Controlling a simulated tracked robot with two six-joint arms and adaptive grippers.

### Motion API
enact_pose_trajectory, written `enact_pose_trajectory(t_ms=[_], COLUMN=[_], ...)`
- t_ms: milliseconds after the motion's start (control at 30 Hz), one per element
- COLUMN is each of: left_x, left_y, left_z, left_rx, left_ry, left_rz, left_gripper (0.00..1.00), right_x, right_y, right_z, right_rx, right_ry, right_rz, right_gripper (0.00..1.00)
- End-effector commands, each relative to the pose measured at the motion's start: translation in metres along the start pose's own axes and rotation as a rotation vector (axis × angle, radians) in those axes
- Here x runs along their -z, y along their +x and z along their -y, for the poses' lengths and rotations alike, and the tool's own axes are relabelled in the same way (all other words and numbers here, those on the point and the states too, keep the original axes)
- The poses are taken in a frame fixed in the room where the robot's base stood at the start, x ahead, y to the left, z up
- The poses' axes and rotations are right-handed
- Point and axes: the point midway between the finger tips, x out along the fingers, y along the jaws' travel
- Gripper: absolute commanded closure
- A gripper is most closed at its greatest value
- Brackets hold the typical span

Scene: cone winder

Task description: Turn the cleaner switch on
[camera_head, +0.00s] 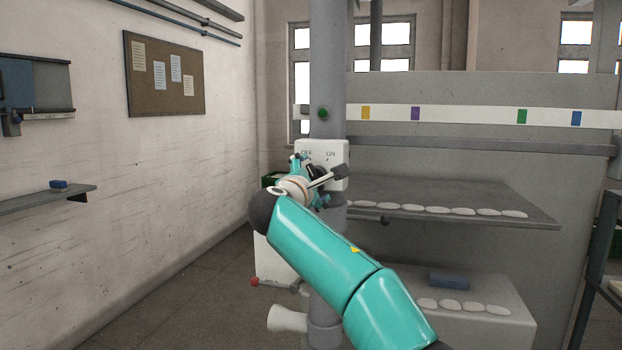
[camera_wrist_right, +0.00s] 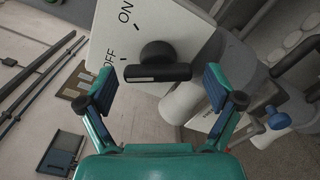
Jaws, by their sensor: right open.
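The cleaner switch is a white box (camera_head: 338,152) on a grey post, marked OFF and ON. In the right wrist view, its black knob (camera_wrist_right: 158,66) has a bar handle. One end of the bar lies near the OFF mark, and the ON mark is further up the plate. My right gripper (camera_head: 318,170) is in front of the box and hides much of the knob in the head view. In the wrist view the right gripper (camera_wrist_right: 160,84) is open, its fingers on either side of the knob with gaps. Its exact depth is unclear. My left gripper is out of view.
A green button (camera_head: 323,113) sits higher on the post (camera_head: 327,60). A grey shelf (camera_head: 480,205) with several pale pieces extends right of the box. A red-tipped lever (camera_head: 256,282) is low on the left. Floor on the left is free.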

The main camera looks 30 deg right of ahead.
Motion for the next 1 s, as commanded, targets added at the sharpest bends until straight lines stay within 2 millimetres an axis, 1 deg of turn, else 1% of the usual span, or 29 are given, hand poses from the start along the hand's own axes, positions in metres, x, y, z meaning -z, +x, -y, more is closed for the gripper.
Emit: enact_pose_trajectory(t_ms=[67, 400, 433, 467, 767, 1000], left_x=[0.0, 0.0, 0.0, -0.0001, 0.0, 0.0], left_y=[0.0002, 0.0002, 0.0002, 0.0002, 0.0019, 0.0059], left_z=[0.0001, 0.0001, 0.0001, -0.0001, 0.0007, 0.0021], left_rx=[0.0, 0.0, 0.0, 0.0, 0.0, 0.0], left_ry=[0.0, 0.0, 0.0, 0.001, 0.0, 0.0], left_rz=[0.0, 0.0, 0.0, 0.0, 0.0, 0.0], left_gripper=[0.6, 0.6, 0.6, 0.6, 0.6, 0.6], right_x=[0.0, -0.0002, -0.0003, 0.0025, 0.0007, 0.0005], right_y=[-0.0001, -0.0002, -0.0001, -0.0033, 0.0001, 0.0006], right_z=[0.0001, 0.0006, 0.0007, -0.0008, 0.0017, 0.0019], right_rx=[0.0, 0.002, 0.002, 0.001, 0.004, 0.006], right_ry=[0.0, 0.0, 0.0, 0.0, 0.039, 0.163], right_rz=[0.0, 0.001, 0.001, -0.001, 0.001, 0.003], right_gripper=[0.08, 0.65, 0.69, 0.69, 0.69, 0.69])
